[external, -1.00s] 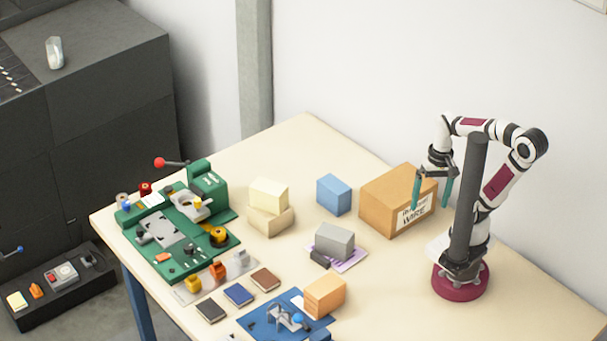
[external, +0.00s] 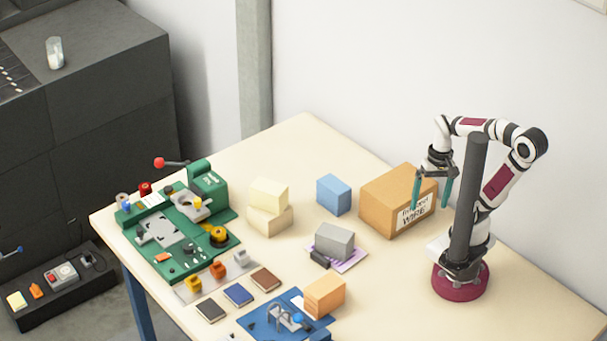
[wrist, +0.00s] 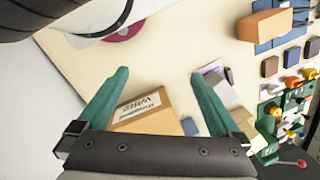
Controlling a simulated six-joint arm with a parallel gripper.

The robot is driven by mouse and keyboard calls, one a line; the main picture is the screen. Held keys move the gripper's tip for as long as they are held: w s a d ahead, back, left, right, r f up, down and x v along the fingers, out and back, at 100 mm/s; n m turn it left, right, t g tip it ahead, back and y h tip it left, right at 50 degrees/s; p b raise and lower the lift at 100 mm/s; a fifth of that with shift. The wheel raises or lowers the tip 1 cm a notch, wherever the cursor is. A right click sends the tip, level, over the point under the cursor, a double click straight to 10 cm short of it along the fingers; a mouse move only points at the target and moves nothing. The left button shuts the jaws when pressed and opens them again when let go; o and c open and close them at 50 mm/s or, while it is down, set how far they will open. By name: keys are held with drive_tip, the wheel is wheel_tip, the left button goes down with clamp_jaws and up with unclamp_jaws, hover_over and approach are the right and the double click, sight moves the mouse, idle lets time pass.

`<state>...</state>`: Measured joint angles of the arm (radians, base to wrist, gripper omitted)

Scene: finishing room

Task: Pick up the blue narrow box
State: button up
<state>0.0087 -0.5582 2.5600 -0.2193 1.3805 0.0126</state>
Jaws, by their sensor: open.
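The blue narrow box (external: 334,194) stands on the table in the external view, just left of the large cardboard box. In the wrist view a small part of a blue box (wrist: 190,126) shows above the gripper's dark crossbar, and the rest of it is hidden. My gripper (external: 431,205) is open and empty. It hangs in front of the cardboard box, to the right of the blue box and apart from it. In the wrist view its two green fingers (wrist: 158,72) are spread wide with nothing between the tips.
The cardboard wire box (external: 385,201) stands between my gripper and the blue box. A grey box (external: 335,241) lies on a purple sheet nearer the front. Two stacked cream boxes (external: 268,195) and a green machine (external: 175,250) stand to the left. An orange box (external: 324,295) is at the front.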

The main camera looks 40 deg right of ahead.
sight(337, 188)
idle(0.5)
wheel_tip(337, 188, up, 6)
drive_tip(key=f, duration=0.1)
drive_tip(key=w+a+r+n+t+y, duration=0.1)
drive_tip(key=w+a+n+t, duration=0.35)
drive_tip(key=w, duration=0.75)
drive_tip(key=w+a+r+n+t+y, duration=0.1)
drive_tip(key=w+a+n+t, duration=0.35)
drive_tip(key=w, duration=0.75)
drive_tip(key=w+d+f+m+t+h, duration=0.25)
drive_tip(key=w+d+h, duration=0.2)
drive_tip(key=h, duration=0.25)
wheel_tip(337, 188, down, 17)
drive_tip(key=shift+n+t, duration=0.25)
drive_tip(key=shift+t, duration=0.1)
drive_tip(key=x, duration=0.7)
drive_tip(key=shift+s+d+f, duration=0.15)
drive_tip(key=shift+s+d, duration=0.05)
drive_tip(key=shift+d, duration=0.1)
clamp_jaws()
